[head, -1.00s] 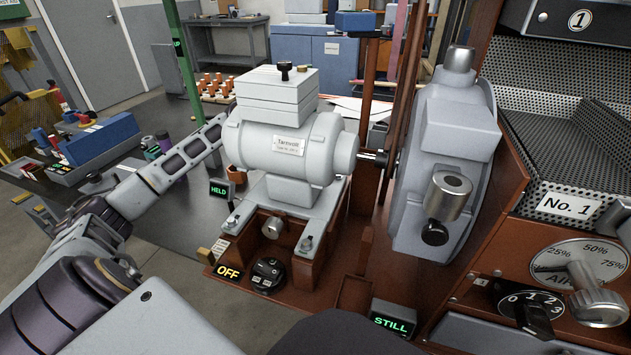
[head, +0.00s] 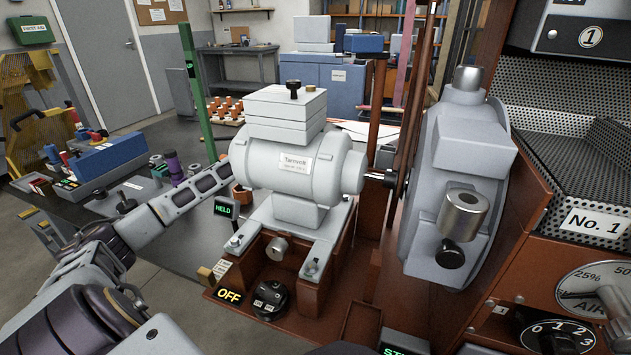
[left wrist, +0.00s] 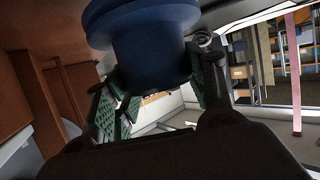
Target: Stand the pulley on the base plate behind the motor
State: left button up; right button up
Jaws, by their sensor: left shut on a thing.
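The motor (head: 290,163) is a pale grey cylinder with a stacked box on top, mounted on the red-brown base plate (head: 303,320). My left arm reaches from the left to behind the motor, which hides the gripper in the head view. In the left wrist view my left gripper (left wrist: 160,95) has its green-padded fingers shut on a blue, round, flanged piece, which looks like the pulley (left wrist: 140,35). The upper part of the pulley is cut off by the picture edge. I cannot tell whether it touches the plate. My right gripper is not in view.
A grey roaster housing (head: 465,165) stands right of the motor, joined by a shaft. A green post (head: 196,90) rises behind the motor at left. A HELD sign (head: 223,210) and dark knob (head: 270,298) are close by. A blue case (head: 108,160) lies at left.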

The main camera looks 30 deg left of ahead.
pick_arm(q)
jog(key=shift+r, duration=0.15)
notch_tip(320, 180, down, 2)
jog(key=shift+f+b, duration=0.1)
jog(key=shift+b, duration=0.35)
jog(key=shift+f, duration=0.7)
jog(key=shift+f+b, duration=0.1)
jog(key=shift+b, duration=0.2)
jog(key=o, duration=1.6)
jog(key=shift+f, duration=0.15)
jog(key=shift+o, duration=0.2)
jog(key=shift+s, duration=0.1)
jog(key=shift+s+a, duration=0.1)
